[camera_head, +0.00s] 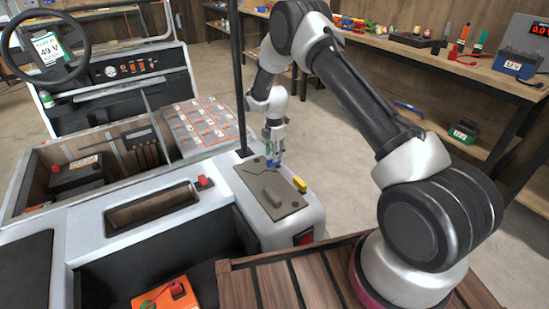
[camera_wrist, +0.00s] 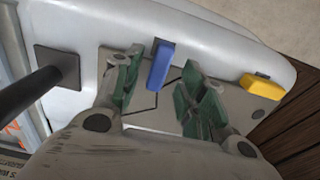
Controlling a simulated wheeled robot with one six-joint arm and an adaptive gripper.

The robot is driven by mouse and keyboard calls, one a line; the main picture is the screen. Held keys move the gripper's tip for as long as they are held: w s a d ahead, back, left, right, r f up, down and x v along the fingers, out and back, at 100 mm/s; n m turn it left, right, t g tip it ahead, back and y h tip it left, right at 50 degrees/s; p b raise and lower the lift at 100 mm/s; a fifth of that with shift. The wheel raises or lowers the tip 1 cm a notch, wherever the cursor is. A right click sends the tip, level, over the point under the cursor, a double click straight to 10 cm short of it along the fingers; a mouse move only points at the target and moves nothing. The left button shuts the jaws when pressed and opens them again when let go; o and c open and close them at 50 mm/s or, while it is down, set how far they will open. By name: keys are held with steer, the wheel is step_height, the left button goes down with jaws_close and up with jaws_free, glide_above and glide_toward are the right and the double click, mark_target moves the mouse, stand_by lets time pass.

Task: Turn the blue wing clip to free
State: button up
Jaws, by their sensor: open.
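The blue wing clip (camera_wrist: 160,65) stands on a grey-beige plate (camera_wrist: 140,112) on the white cart body. In the wrist view it lies between the two fingers of my gripper (camera_wrist: 156,85), with a gap visible on each side. My gripper is open. In the head view, my gripper (camera_head: 274,152) points down over the plate (camera_head: 260,197), and the blue clip (camera_head: 274,164) shows just below the fingertips. A yellow clip (camera_wrist: 262,87) sits on the plate to the right; it also shows in the head view (camera_head: 300,184).
A black post (camera_head: 239,80) rises close to the left of my gripper. The open battery bay (camera_head: 75,178) and a checkered panel (camera_head: 200,125) are to the left. A workbench (camera_head: 440,55) stands at the back right.

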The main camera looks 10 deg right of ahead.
steer(key=shift+f, duration=1.3)
jaws_close()
